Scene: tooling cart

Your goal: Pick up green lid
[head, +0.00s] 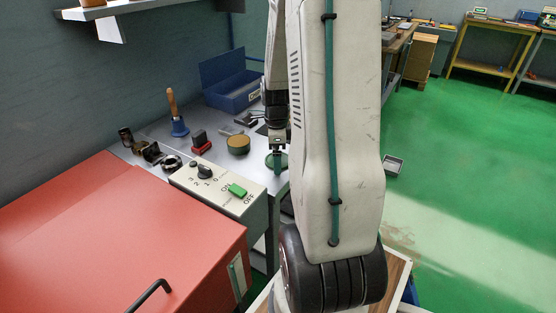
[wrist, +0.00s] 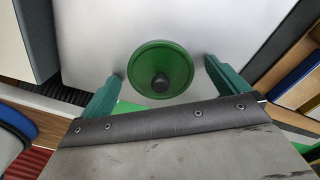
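A control box (head: 218,185) with a green switch stands just left of the lid. A round tin (head: 238,145), a red block (head: 201,143), a blue-and-wood bell (head: 179,126) and a blue toolbox (head: 232,88) stand farther back. A red cabinet (head: 110,235) is at front left.

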